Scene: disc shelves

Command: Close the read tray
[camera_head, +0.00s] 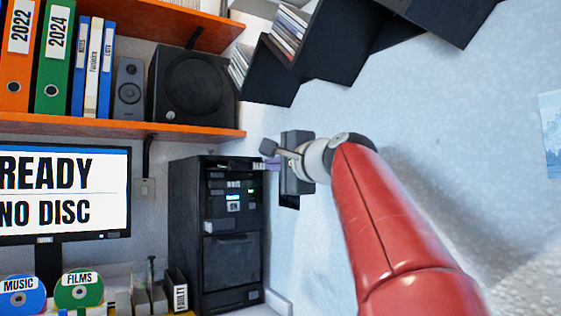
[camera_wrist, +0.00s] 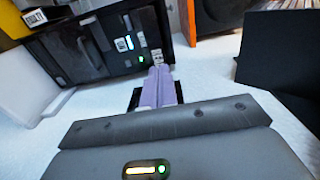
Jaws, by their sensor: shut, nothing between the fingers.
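The black computer tower (camera_head: 217,262) stands on the desk against the wall, with a drive labelled WRITE (camera_head: 234,184) on its front. Above that drive, a dark tray with a small white label (camera_head: 258,166) seems to stick out near the tower's top. The label is too small to read surely; it appears to be the read tray. In the wrist view the label (camera_wrist: 157,57) is right at my fingertips. My gripper (camera_head: 272,164) has purple fingers, shut and empty, close to the tray's front. In the wrist view the fingers (camera_wrist: 158,70) cover part of it; contact cannot be told.
A monitor (camera_head: 60,195) reads READY NO DISC. A wooden shelf (camera_head: 120,126) with binders and a speaker (camera_head: 195,85) hangs above the tower. Black wall shelves (camera_head: 330,45) with disc cases are at the top. MUSIC and FILMS discs (camera_head: 80,290) stand at the lower left.

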